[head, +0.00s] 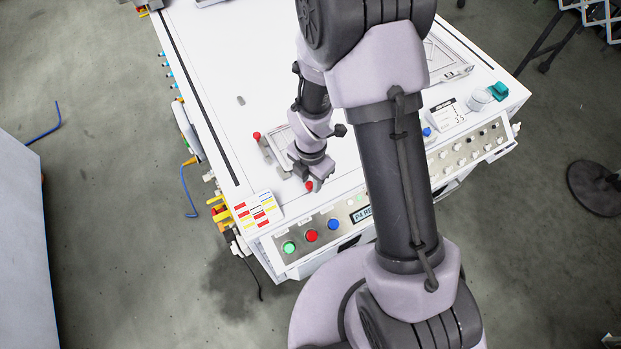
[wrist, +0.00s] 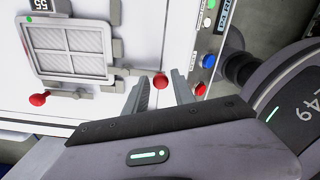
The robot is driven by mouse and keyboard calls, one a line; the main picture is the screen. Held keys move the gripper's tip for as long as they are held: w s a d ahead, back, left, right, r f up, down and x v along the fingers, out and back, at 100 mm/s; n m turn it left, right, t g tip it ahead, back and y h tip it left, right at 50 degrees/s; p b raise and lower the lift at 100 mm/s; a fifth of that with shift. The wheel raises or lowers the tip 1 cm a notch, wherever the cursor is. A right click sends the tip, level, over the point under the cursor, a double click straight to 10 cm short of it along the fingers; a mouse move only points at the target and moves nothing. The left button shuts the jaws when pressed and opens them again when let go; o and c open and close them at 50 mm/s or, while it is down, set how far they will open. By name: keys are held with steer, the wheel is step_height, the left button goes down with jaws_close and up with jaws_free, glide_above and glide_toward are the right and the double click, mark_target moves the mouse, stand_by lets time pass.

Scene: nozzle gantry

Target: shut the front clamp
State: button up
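The front clamp has a red ball knob (wrist: 160,82) on a light bar that runs from the right side of the framed mesh plate (wrist: 72,52) out towards the button panel. The same knob also shows in the head view (head: 309,185), right at my gripper (head: 316,180). In the wrist view my gripper (wrist: 160,78) is open, with one finger on either side of the knob. Clear gaps show between the knob and the fingers, so it is not gripped. A second clamp's red knob (wrist: 38,99) is at the plate's lower left corner, with its bar along the plate's lower edge.
The front button panel (head: 290,261) with green, red and blue buttons lies close to my gripper. A colour-striped card (head: 258,209) lies on the white tabletop (head: 205,60) to the left. My arm hides part of the table.

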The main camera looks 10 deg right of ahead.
step_height(320, 180, up, 18)
steer(key=p, duration=0.5)
steer(key=shift+f, duration=0.25)
steer(key=s+r+m+t+y+b, duration=0.1)
steer(key=s+m+b, duration=0.5)
steer(key=m, duration=0.8)
steer(key=s+r+m+t+y+b, duration=0.1)
steer(key=s+r+m+t+b, duration=0.3)
steer(key=m, duration=1.1)
steer(key=s+b, duration=0.3)
steer(key=b, duration=0.2)
steer(key=shift+s+d+t, duration=0.25)
steer(key=shift+d+t, duration=0.15)
